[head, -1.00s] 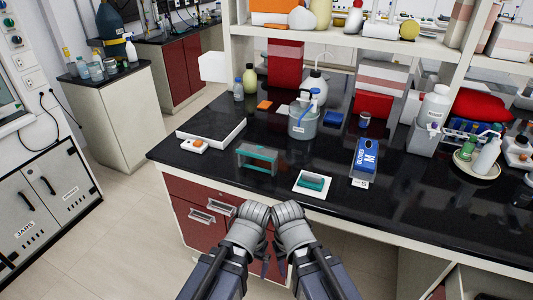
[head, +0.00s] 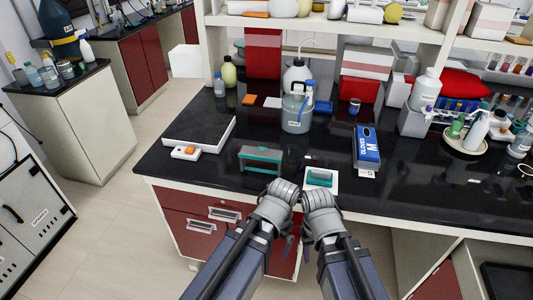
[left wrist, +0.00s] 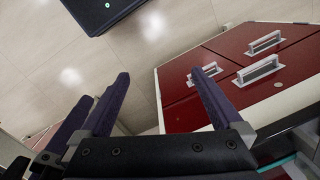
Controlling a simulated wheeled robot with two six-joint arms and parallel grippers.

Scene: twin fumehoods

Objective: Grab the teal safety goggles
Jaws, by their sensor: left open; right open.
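A small teal item (head: 320,177), which looks like the goggles, lies on a white square tray (head: 310,187) near the bench's front edge; it is too small to make out fully. A grey, clear-looking stand with teal edges (head: 260,157) is to its left. My left gripper (left wrist: 162,74) is open and empty in the left wrist view, over floor and beside red drawers. My right gripper (head: 306,247) is low in front of the bench, beside the left one, its fingers mostly hidden behind the wrist. Both are apart from the teal item.
The black bench top (head: 210,178) has a blue glove box (head: 367,147) to the right of the tray. A grey container (head: 297,113) stands behind. A white-rimmed tray (head: 199,143) and a small white item with an orange top (head: 185,152) are at left. Red drawers (head: 200,215) are below.

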